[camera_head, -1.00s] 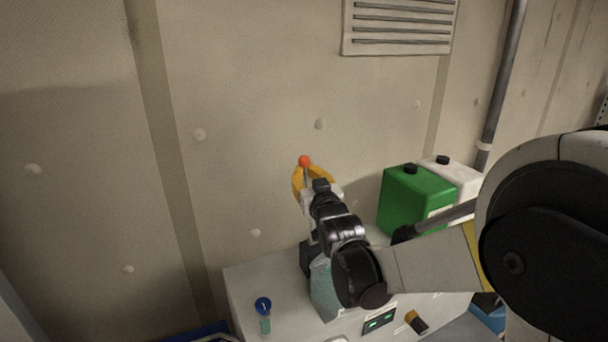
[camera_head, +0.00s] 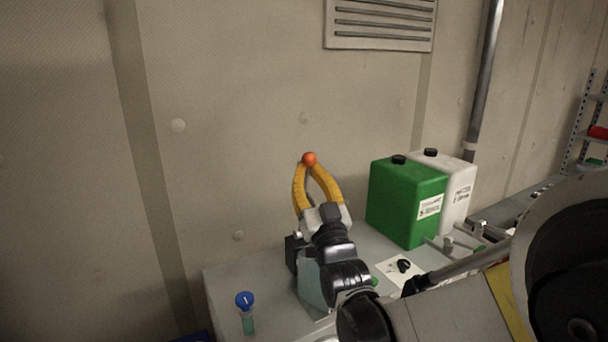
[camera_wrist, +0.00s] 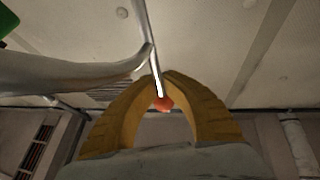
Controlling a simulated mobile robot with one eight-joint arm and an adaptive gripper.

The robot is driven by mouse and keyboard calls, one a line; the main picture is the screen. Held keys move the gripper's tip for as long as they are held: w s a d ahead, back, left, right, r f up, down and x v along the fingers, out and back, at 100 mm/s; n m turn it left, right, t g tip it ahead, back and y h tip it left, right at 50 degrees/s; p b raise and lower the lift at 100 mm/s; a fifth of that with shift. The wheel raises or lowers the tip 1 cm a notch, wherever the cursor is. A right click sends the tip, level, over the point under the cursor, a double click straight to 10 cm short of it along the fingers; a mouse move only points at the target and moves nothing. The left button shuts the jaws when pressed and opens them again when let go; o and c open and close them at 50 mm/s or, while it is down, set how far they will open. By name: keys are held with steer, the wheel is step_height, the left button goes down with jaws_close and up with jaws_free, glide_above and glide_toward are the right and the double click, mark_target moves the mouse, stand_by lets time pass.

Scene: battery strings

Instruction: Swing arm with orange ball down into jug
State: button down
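My gripper (camera_head: 309,168) has yellow fingers that curve together at the tips, closed on the arm with the orange ball. The orange ball (camera_head: 309,158) shows at the fingertips in the head view. In the wrist view the ball (camera_wrist: 164,103) shows between the fingers, and the arm's thin metal rod (camera_wrist: 141,22) passes between the tips. A pale, see-through greenish vessel, likely the jug (camera_head: 311,283), stands on the grey bench top below the gripper. My wrist partly hides it, and its opening is not clear.
A green canister (camera_head: 392,205) and a white canister (camera_head: 461,190) stand on the right of the bench (camera_head: 240,277). A blue-capped vial (camera_head: 245,300) stands at the front left. A dark knob on a white plate (camera_head: 403,266) is right of my arm. The wall is close behind.

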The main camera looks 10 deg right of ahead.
steer(key=shift+r, duration=0.1)
steer(key=c, duration=1.5)
jaws_free()
steer(key=shift+s, duration=0.1)
steer(key=shift+c, duration=0.2)
steer(key=shift+s+r, duration=0.1)
steer(key=shift+s, duration=0.05)
steer(key=shift+s+d+f, duration=0.1)
steer(key=shift+s+f, duration=0.15)
steer(key=s+d, duration=0.2)
steer(key=s, duration=1)
steer(key=shift+d, duration=0.15)
steer(key=shift+s+f, duration=0.1)
steer(key=shift+c, duration=0.4)
